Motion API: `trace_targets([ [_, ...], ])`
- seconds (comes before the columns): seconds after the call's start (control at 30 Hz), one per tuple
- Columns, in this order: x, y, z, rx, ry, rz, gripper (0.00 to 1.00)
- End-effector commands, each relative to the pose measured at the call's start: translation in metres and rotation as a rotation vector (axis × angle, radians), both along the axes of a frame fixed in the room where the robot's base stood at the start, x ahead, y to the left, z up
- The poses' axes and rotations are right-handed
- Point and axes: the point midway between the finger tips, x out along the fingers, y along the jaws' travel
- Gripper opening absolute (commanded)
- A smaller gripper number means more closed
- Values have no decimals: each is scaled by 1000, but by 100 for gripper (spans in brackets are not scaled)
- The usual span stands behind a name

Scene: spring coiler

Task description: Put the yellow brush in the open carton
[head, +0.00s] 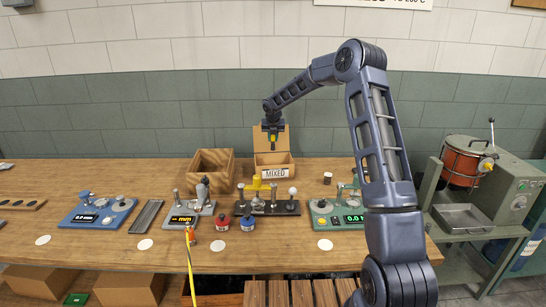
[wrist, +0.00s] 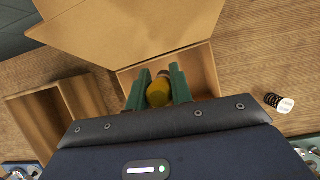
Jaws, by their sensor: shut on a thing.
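The yellow brush (wrist: 158,93) is held between the two green fingers of my gripper (wrist: 158,88) in the wrist view. In the head view my gripper (head: 272,136) hangs pointing down above the open carton (head: 284,159), which bears a label reading MIXED. The carton's lid stands raised at its back; the carton also shows in the wrist view (wrist: 204,66), below and around the fingers. The brush appears over the carton's opening. Its lower end and its exact height above the carton floor are hard to tell.
An open wooden box (head: 211,162) stands just left of the carton. A small dark jar (wrist: 279,103) stands to the right. Gauges stand on both sides of the bench.

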Motion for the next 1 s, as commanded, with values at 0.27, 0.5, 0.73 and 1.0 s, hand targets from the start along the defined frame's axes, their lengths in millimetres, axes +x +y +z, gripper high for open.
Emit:
trace_targets([
  [0.27,0,0,-56,-1,2,0,0],
  [0.5,0,0,-73,0,0,0,0],
  [0.73,0,0,-97,-1,2,-1,0],
  [1.0,0,0,-114,0,0,-1,0],
])
